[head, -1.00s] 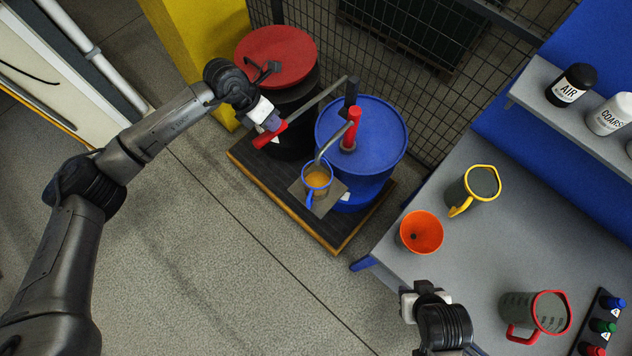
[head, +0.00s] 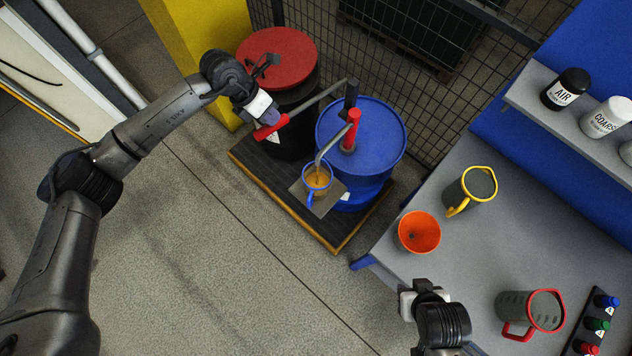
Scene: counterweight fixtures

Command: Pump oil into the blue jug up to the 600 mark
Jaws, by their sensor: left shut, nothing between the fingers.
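The blue jug (head: 311,194), with a blue rim and handle, stands on a small plate under the pump spout (head: 327,148). Amber oil (head: 318,179) shows inside it, with a darker streak below the spout; its scale marks are not readable. The hand pump (head: 350,115) rises from the blue drum (head: 375,150), its lever (head: 318,103) reaching left to a red grip (head: 270,127). My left gripper (head: 267,117) is shut at this red grip, touching or just above it. My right gripper (head: 408,303) is beside the bench's front edge, away from the jug; its finger opening is unclear.
A dark drum with a red lid (head: 275,55) stands behind my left gripper on the same wood-edged platform (head: 265,195). The grey bench (head: 440,240) holds an orange funnel (head: 419,232), a yellow-rimmed jug (head: 470,188) and a red-rimmed jug (head: 530,312). Wire fencing is behind the drums.

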